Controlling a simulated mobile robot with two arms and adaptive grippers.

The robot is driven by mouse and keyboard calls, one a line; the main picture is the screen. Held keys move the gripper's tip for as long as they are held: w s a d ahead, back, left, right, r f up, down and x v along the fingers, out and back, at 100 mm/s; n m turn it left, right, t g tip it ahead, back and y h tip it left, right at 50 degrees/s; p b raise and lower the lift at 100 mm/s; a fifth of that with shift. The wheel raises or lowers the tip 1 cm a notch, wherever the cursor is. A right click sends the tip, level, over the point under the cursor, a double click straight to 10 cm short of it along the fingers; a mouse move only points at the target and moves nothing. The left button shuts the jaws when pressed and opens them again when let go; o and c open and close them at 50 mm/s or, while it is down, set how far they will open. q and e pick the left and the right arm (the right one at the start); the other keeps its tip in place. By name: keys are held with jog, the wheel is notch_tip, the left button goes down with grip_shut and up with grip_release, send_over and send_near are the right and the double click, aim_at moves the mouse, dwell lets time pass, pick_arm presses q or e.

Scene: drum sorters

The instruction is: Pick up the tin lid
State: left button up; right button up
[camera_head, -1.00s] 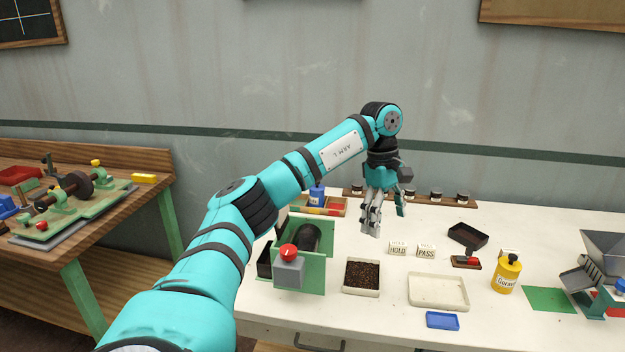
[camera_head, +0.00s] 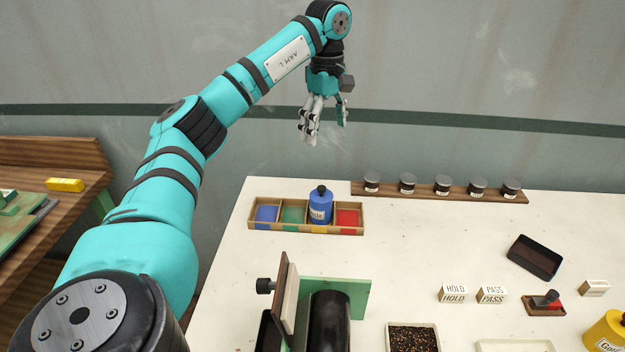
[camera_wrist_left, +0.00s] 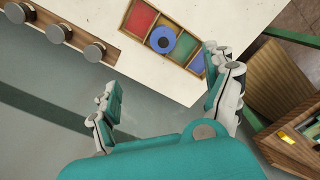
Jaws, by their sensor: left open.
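Several small tins with round grey lids stand in a row on a wooden rack (camera_head: 440,193) at the back of the white table. One tin lid (camera_head: 407,178) is second from the left. The round tops also show at the upper left of the left wrist view, one lid (camera_wrist_left: 95,52) being nearest the gripper. I cannot tell which lid is meant, and no loose lid is clear. My left gripper (camera_head: 323,130) is open and empty. In the head view it appears against the wall, above and left of the rack. The left wrist view shows its spread fingers (camera_wrist_left: 165,88). My right gripper is out of view.
A divided wooden box (camera_head: 262,231) holding a blue bottle (camera_head: 320,206) stands left of the rack. A green-framed drum (camera_head: 330,320), HOLD and PASS blocks (camera_head: 491,295) and a dark tray (camera_head: 535,257) are nearer. The table between box and tray is largely clear.

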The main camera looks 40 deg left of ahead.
pick_arm(q)
notch_tip(320, 180, down, 4)
jog(key=b, duration=0.1)
send_over(321, 187)
jog(key=f, duration=0.6)
jog(key=shift+w+d+f+p, duration=0.15)
jog(key=shift+w+f+p, duration=0.1)
jog(key=shift+p, duration=0.05)
jog(key=shift+d+f, duration=0.1)
jog(key=shift+f, duration=0.7)
jog(key=f, duration=0.1)
jog(key=f+p, duration=0.1)
jog(key=f, duration=0.3)
jog(key=shift+s+a, duration=0.2)
jog(key=shift+a, duration=0.1)
jog(key=shift+r, duration=0.1)
jog(key=shift+c, duration=0.7)
jog(key=c, duration=0.4)
jog(key=shift+d, duration=0.1)
grip_shut()
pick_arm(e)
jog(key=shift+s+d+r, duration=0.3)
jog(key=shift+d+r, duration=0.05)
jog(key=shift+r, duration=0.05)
pick_arm(q)
jog(key=shift+s, duration=0.1)
